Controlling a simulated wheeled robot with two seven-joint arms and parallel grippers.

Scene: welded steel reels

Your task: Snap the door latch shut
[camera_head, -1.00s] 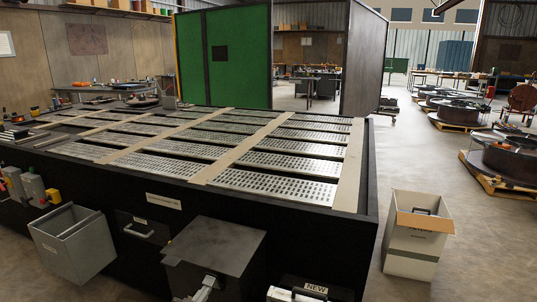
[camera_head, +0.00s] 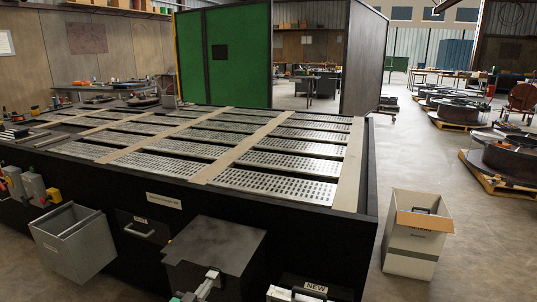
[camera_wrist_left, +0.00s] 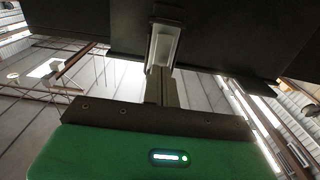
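A dark steel box (camera_head: 222,238) stands at the bottom middle of the head view, against the near side of the long black bench. Its front is mostly out of sight, and I cannot make out the latch or whether the door is closed. My left gripper (camera_head: 211,275) is at the box's front, low in the view, with its pale tip close to the box. In the left wrist view the fingers (camera_wrist_left: 163,50) are together and reach up to a dark panel (camera_wrist_left: 220,45). I cannot tell whether they touch it.
A grey open bin (camera_head: 75,245) hangs left of the box on the black bench (camera_head: 370,180), near a drawer handle (camera_head: 140,229).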

